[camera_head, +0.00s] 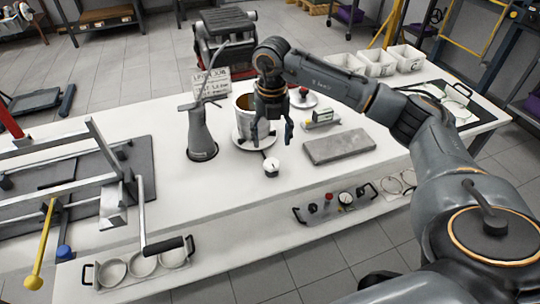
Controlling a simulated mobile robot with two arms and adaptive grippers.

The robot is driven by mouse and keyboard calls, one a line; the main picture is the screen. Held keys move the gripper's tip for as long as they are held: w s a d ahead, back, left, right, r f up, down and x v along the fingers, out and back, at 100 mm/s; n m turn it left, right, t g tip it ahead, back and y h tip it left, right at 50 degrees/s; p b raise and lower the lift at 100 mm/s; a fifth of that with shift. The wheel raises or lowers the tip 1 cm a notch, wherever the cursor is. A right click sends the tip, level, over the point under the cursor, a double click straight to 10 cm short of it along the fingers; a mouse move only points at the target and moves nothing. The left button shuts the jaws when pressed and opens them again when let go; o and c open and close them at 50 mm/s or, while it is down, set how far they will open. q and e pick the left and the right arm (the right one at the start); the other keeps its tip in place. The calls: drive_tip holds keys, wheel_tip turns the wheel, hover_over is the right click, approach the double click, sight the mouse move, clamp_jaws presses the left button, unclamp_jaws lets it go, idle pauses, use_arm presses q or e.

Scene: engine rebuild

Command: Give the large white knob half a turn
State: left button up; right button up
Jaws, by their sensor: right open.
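A white round knob (271,169) with a dark mark on top stands on the white table, near its front edge at the middle of the view. My right gripper (273,139) points down with its fingers spread. It is open and empty, above and slightly behind the knob as seen here, and appears apart from it. My right arm comes in from the right side. My left gripper does not show.
A grey slab (339,147) lies to the right. A metal frame (110,165) fills the left side. White bins (376,64) stand at the back right.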

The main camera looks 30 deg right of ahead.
sight(272, 162)
wheel_tip(272, 162, down, 8)
drive_tip(key=shift+f+p, duration=0.2)
drive_tip(key=shift+p, duration=0.15)
drive_tip(key=c, duration=1.1)
drive_tip(key=shift+c, duration=0.2)
drive_tip(key=shift+n, duration=0.3)
